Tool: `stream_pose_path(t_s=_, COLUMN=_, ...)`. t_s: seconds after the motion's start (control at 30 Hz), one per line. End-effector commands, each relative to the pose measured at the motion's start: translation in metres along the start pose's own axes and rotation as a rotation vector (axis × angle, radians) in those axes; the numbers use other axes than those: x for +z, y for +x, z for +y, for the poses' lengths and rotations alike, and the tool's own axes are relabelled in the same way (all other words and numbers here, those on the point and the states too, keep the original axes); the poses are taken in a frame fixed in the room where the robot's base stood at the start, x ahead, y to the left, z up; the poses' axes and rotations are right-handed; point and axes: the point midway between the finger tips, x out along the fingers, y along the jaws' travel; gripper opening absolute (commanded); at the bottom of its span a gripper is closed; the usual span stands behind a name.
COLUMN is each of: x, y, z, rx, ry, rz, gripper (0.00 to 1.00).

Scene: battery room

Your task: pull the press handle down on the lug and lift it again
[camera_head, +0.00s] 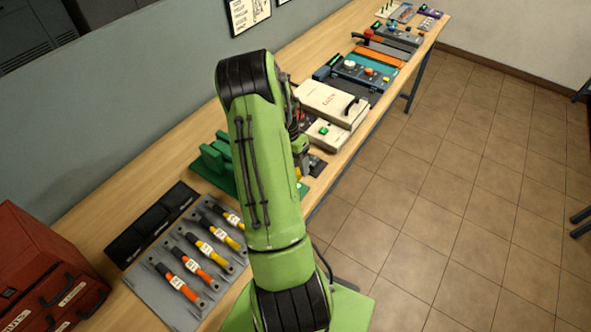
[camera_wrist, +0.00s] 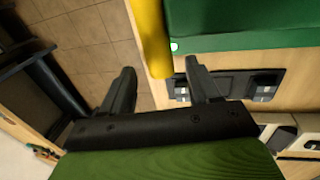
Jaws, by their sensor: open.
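A green press-like fixture (camera_head: 212,165) stands on the bench left of my arm, partly hidden by it. In the wrist view a green body (camera_wrist: 245,25) fills the top right. A yellow bar (camera_wrist: 151,38), which may be the press handle, runs along its left side. My gripper (camera_wrist: 160,68) is open and empty; the lower end of the yellow bar lies between the fingers in the picture, but I cannot tell whether they touch it. A dark plate with two small fittings (camera_wrist: 226,84) lies beyond the right finger. I cannot make out the lug.
A grey tray of orange- and yellow-handled tools (camera_head: 160,290) and a black tray (camera_head: 150,225) lie at the near left, beside a red toolbox (camera_head: 45,270). A white case (camera_head: 332,100) and several panels lie farther along the bench.

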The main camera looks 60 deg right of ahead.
Motion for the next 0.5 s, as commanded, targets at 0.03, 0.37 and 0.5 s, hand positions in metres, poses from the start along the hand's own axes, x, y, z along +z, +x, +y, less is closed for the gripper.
stream_pose_path(t_s=0.03, x=0.001, y=0.010, z=0.001, rx=0.002, ry=0.000, rz=-0.003, gripper=0.61)
stream_pose_path(t_s=0.37, x=0.000, y=0.029, z=-0.001, rx=-0.002, ry=-0.002, rz=0.000, gripper=0.61)
stream_pose_path(t_s=0.5, x=0.000, y=0.029, z=-0.001, rx=-0.002, ry=-0.002, rz=0.000, gripper=0.55)
